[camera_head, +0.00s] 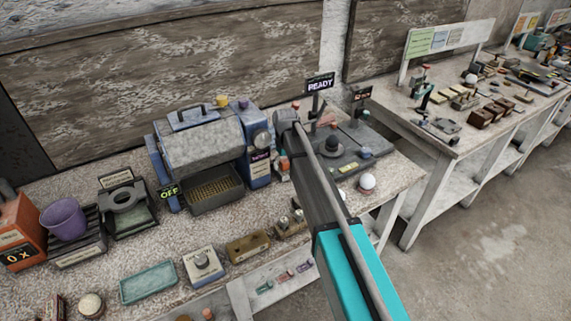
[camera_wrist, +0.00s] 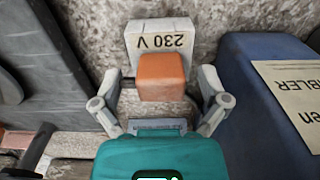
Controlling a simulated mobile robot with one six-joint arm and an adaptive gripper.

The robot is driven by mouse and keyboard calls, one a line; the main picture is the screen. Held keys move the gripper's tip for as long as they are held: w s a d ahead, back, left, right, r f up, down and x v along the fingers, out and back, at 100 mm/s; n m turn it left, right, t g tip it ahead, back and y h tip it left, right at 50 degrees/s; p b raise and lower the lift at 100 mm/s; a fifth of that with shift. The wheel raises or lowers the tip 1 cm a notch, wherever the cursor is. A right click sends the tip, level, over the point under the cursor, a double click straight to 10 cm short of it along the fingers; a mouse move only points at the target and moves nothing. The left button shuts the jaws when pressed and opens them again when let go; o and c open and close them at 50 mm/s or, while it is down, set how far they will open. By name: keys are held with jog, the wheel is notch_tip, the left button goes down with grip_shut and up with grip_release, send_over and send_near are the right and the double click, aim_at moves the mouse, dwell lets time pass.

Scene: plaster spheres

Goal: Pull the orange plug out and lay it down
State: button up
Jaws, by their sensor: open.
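The orange plug (camera_wrist: 162,77) sits at the white socket block (camera_wrist: 178,33) marked 230 V, which appears upside down in the wrist view. My gripper (camera_wrist: 161,83) is open, with one finger on each side of the plug. Gaps show between the fingers and the plug's sides. How deep the plug sits in the socket cannot be seen.
The blue tumbler housing (camera_wrist: 262,105) stands close on the right in the wrist view, and a dark slab (camera_wrist: 60,60) on the left. In the head view, the tumbler (camera_head: 200,145), marked OFF, and a small brass-coloured block (camera_head: 248,246) share the speckled bench.

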aim_at(285, 160)
jog(key=shift+f, duration=0.1)
jog(key=shift+c, duration=0.2)
grip_shut()
dwell(0.6)
jog(key=shift+r+p, duration=2.5)
